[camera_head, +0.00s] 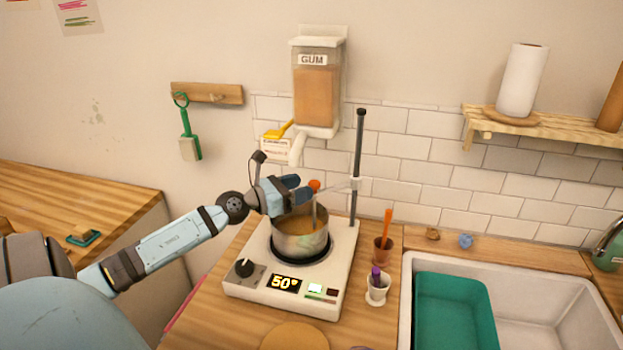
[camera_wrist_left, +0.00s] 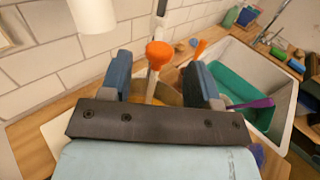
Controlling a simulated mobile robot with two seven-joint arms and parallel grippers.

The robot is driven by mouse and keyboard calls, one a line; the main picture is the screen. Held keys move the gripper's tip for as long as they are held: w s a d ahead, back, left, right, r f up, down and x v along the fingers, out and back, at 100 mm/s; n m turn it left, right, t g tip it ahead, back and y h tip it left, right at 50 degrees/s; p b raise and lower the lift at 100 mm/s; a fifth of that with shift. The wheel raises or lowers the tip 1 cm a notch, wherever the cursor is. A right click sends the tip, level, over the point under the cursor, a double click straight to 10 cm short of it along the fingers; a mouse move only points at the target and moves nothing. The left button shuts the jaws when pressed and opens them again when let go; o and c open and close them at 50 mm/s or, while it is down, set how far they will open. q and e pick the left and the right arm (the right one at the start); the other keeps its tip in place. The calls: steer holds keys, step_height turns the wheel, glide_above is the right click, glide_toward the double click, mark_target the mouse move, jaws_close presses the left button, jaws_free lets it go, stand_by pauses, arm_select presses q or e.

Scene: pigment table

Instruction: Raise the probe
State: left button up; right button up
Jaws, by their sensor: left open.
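The probe has an orange knob (camera_head: 315,185) and stands upright in a metal pot (camera_head: 299,243) of brownish liquid on a white hot plate (camera_head: 340,250). A clear arm joins it to a white clamp on the dark stand rod (camera_head: 357,160). My left gripper (camera_head: 300,189) is open above the pot, beside the knob. In the left wrist view the orange knob (camera_wrist_left: 159,53) shows between the two blue fingers, with gaps on both sides. The probe's lower end is hidden in the pot. My right gripper is not in view.
A gum dispenser (camera_head: 316,85) hangs on the wall behind the pot. Two small cups stand right of the hot plate: a brown one (camera_head: 382,250) and a white one (camera_head: 377,292). A sink (camera_head: 540,310) with a green basin lies at the right.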

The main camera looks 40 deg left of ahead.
mark_target(311, 183)
arm_select(q)
steer(key=shift+p+x, duration=0.4)
steer(key=shift+x, duration=1.55)
jaws_close()
steer(key=shift+r, duration=0.1)
